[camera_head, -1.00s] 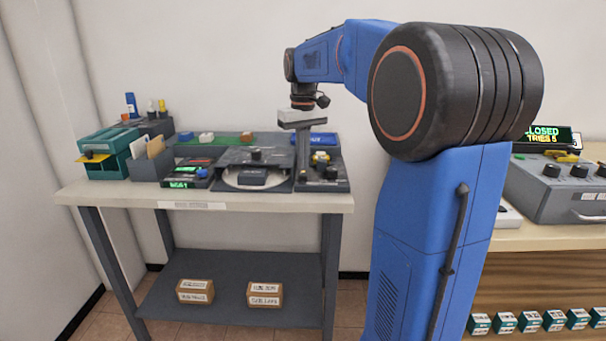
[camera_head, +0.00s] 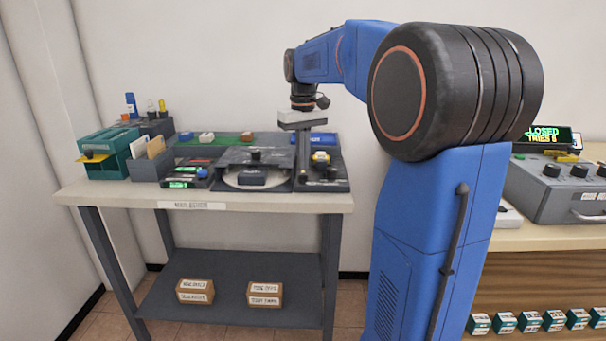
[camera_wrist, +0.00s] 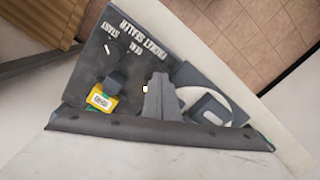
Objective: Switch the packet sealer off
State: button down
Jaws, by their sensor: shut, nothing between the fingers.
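My gripper (camera_head: 303,176) is shut and empty, pointing down at the sealer's left edge. Contact and the switch setting cannot be told.
A round-plate device (camera_head: 255,179) stands just left of the sealer. A grey control box (camera_head: 560,190) stands on the right-hand counter. Bare bench shows along the front edge.

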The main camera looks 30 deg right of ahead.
aim_at(303, 174)
jog(key=shift+f, duration=0.8)
dwell(0.5)
notch_tip(303, 174, up, 7)
dwell(1.1)
dwell(0.4)
jog(key=s+a+f+t, duration=0.1)
jog(key=s+a+f, duration=0.35)
jog(key=s, duration=0.35)
jog(key=s+a+f+t, duration=0.2)
jog(key=s+a+f, duration=0.1)
jog(key=s+a, duration=0.4)
jog(key=s+a+f+t, duration=0.1)
jog(key=s+a+f, duration=0.2)
jog(key=s+f, duration=0.9)
jog(key=shift+s+f+n+t, duration=0.3)
jog(key=shift+s+n+t, duration=0.1)
jog(key=shift+s, duration=0.4)
